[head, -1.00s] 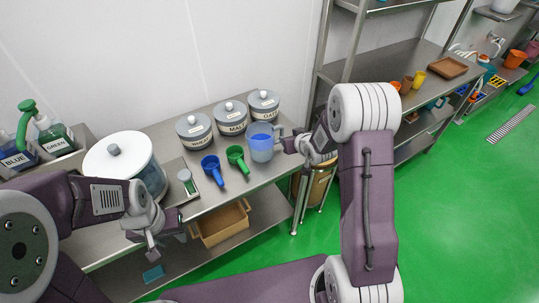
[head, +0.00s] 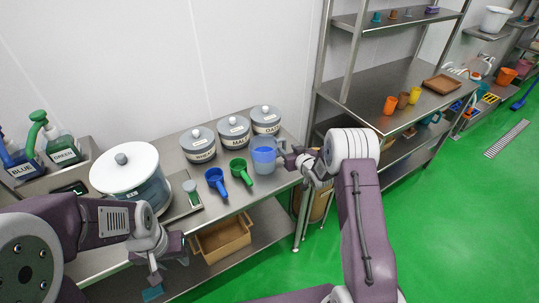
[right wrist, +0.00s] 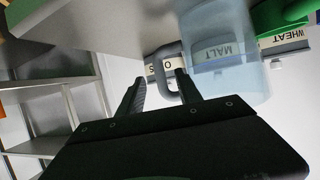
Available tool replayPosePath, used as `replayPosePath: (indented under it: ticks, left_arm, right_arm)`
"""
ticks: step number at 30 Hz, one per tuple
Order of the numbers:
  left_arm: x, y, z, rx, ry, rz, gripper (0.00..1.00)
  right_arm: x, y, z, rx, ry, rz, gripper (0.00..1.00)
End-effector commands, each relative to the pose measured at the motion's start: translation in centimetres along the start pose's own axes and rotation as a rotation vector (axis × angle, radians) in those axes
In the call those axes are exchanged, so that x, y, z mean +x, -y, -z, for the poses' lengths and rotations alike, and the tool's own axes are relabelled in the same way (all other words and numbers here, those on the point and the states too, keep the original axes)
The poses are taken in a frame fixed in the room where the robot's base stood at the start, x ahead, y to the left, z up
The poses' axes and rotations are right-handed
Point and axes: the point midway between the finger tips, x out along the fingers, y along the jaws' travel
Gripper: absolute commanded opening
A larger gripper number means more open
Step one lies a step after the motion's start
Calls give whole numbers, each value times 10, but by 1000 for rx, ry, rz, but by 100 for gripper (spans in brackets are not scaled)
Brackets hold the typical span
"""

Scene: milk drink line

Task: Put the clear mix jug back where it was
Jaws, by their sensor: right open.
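The clear mix jug (head: 264,157), a bluish see-through jug, stands upright at the right end of the steel table, in front of the OATS jar (head: 266,121). My right gripper (head: 289,160) is open at its handle side. In the right wrist view the jug (right wrist: 232,75) appears upside down with the MALT label behind it. Its grey handle (right wrist: 158,68) shows between the open fingers of the right gripper (right wrist: 160,88); I cannot tell whether they touch. My left gripper (head: 155,278) hangs at the table's front, and its jaw state is unclear.
A blue scoop (head: 215,180) and a green scoop (head: 240,170) lie left of the jug. The WHEAT jar (head: 198,145), MALT jar (head: 233,130) and a large white-lidded container (head: 125,170) stand behind and left. A shelving rack (head: 375,85) stands to the right.

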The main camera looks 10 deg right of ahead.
Motion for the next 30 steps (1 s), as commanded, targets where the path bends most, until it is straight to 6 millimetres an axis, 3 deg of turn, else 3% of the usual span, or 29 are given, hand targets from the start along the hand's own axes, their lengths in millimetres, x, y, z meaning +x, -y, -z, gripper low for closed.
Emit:
replayPosePath:
  ticks: [9, 17, 21, 30]
  left_arm:
    - [-7, 0, 1, 0, 0, 0, 36]
    - [-7, 0, 1, 0, 0, 0, 36]
    - [-7, 0, 1, 0, 0, 0, 36]
    - [-7, 0, 1, 0, 0, 0, 36]
  right_arm:
    - [46, 1, -4, -1, 0, 1, 42]
    - [48, 0, -4, 0, 0, 0, 42]
    - [48, 0, -4, 0, 0, 0, 3]
    - [48, 0, -4, 0, 1, 0, 0]
